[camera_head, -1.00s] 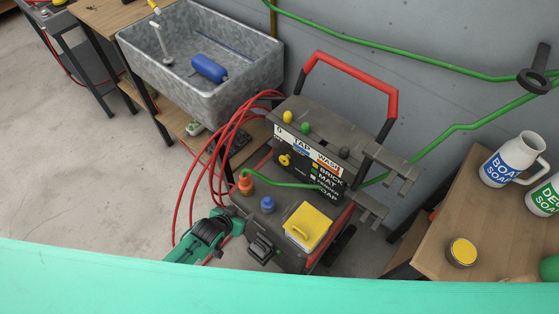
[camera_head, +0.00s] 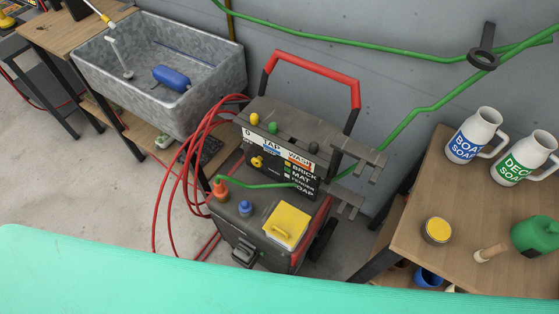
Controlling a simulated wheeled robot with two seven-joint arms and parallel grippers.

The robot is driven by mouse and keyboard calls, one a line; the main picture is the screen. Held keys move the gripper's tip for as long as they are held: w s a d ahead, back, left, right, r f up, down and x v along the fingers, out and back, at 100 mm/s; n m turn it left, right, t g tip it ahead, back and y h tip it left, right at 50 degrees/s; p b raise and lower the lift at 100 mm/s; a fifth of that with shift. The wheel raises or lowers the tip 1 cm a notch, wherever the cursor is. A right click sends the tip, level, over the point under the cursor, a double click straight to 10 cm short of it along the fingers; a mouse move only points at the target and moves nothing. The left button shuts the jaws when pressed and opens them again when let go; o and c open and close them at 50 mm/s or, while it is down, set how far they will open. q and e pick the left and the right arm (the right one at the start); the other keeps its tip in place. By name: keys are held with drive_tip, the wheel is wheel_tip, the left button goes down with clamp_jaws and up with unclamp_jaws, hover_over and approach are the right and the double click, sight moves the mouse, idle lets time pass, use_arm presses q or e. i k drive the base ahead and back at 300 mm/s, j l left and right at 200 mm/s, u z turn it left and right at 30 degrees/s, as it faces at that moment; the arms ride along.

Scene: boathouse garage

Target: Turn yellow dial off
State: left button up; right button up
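The yellow dial (camera_head: 257,162) is on the front panel of a dark pressure washer (camera_head: 283,143), below a label strip reading "0", "TAP" and "WASH". The dial is small in view, and I cannot tell exactly which mark it points to. The washer stands on the floor with its red handle (camera_head: 313,62) up at the back. Neither of my grippers is in view.
A metal sink (camera_head: 218,88) holding a blue float (camera_head: 171,77) stands left of the washer. Red hoses (camera_head: 180,178) loop on its left. A wooden table (camera_head: 408,248) with soap jugs (camera_head: 474,137) stands right. A green hose (camera_head: 425,97) runs along the wall.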

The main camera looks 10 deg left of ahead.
sight(256, 162)
drive_tip(key=i+j+z, duration=0.1)
drive_tip(key=j+z, duration=0.65)
drive_tip(key=z, duration=0.2)
drive_tip(key=j+z, duration=0.45)
